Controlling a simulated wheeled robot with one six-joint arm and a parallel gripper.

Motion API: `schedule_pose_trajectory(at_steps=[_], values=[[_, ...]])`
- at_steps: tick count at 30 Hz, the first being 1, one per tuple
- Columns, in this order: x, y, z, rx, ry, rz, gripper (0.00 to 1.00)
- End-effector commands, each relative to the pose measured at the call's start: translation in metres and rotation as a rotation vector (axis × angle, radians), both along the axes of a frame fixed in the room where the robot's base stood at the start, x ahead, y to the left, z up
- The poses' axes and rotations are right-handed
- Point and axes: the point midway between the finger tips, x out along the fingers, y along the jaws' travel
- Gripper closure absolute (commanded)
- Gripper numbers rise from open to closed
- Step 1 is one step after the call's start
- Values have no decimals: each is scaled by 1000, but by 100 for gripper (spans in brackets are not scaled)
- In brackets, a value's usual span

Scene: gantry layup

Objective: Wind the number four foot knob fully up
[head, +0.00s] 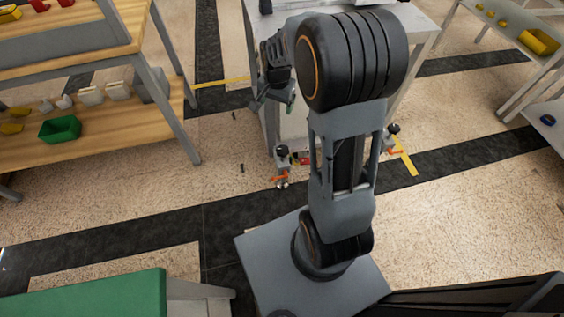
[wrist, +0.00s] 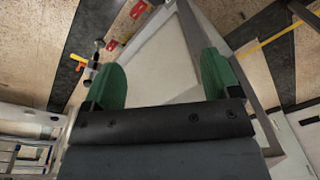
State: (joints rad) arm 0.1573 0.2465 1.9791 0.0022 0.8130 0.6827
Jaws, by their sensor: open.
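A foot with a black knob (head: 282,151) and an orange lever stands at the near left leg of the pale grey gantry table (head: 428,22). Another black foot knob (head: 393,129) with orange below it is at the right, partly behind my arm. I cannot read which is number four. My gripper (head: 273,104) is above and left of the near left foot, apart from it. In the wrist view its green fingers (wrist: 161,68) are spread with nothing between them. A black knob (wrist: 98,44) and orange lever (wrist: 77,59) show beyond the left finger.
Wooden shelving (head: 105,142) with a green bin (head: 60,129) stands at the left. A green-topped bench (head: 95,296) is at the near left. Another shelf (head: 519,50) stands at the right. The floor (head: 150,200) left of the foot is mostly clear.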

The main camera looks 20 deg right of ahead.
Motion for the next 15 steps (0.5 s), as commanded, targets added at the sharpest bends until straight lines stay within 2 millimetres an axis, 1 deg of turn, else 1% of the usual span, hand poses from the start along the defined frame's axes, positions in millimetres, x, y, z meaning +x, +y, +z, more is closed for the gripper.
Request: schedule_pose_trajectory(at_steps=[1, 2, 3, 6, 9, 10, 12, 15], values=[[11, -8, -54, 9, 22, -64, 17], [16, -12, -72, 12, 31, -100, 17], [22, -17, -93, 17, 42, -146, 17], [35, -27, -140, 24, 64, -242, 17], [43, -34, -173, 29, 79, -313, 17], [44, -35, -181, 31, 84, -330, 17], [47, -38, -195, 32, 90, -361, 17], [49, -41, -210, 34, 97, -386, 17]])
